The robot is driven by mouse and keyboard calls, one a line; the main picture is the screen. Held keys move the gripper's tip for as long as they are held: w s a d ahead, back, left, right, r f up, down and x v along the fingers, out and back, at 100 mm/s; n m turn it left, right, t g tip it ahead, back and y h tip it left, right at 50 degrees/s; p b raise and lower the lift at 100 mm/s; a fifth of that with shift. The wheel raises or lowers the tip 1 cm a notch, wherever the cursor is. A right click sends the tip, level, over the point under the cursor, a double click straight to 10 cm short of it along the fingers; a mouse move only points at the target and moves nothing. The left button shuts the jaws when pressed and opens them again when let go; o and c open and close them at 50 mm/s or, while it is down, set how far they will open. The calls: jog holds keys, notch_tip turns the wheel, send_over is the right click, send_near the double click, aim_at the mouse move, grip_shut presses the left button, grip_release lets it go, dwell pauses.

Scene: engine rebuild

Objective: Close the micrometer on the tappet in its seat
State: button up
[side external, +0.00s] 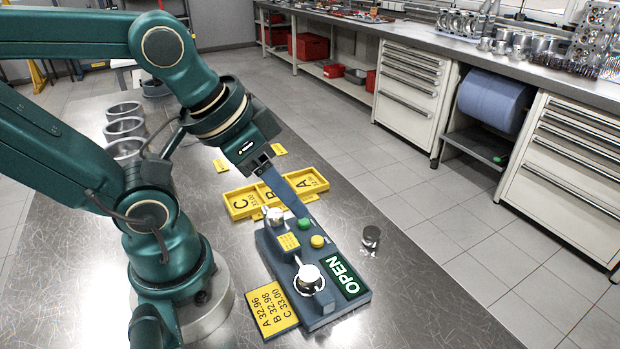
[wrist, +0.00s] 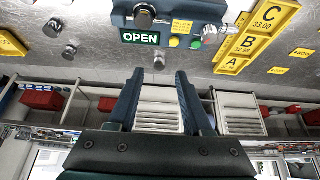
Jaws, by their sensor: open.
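The micrometer (side external: 318,312) is a blue-grey block on the steel table, with a lit green OPEN sign (side external: 345,277), a green button (side external: 304,224) and a yellow button (side external: 317,241). It also shows at the top of the wrist view (wrist: 205,8). My gripper (wrist: 160,74) is open and empty. In the side view its blue fingers (side external: 286,191) point down near the micrometer's far end, by the green button.
A loose dark cylinder (side external: 371,237) stands right of the micrometer. Two more cylinders (wrist: 52,28) (wrist: 69,51) show in the wrist view. A yellow A/B/C tray (side external: 240,205) lies beyond the micrometer and a yellow size card (side external: 272,309) beside it. Three metal rings (side external: 124,128) stand behind my arm.

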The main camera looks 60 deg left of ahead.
jog(key=shift+o, duration=1.3)
jog(key=m+g, duration=0.5)
jog(key=m, duration=0.7)
send_over(275, 212)
jog(key=f, duration=0.4)
jog(key=shift+d+f, duration=0.2)
jog(key=shift+s+a+f+n+g, duration=0.1)
jog(key=shift+a+f+n+g, duration=0.1)
jog(key=shift+f+n+g, duration=0.15)
jog(key=shift+f, duration=2.35)
grip_shut()
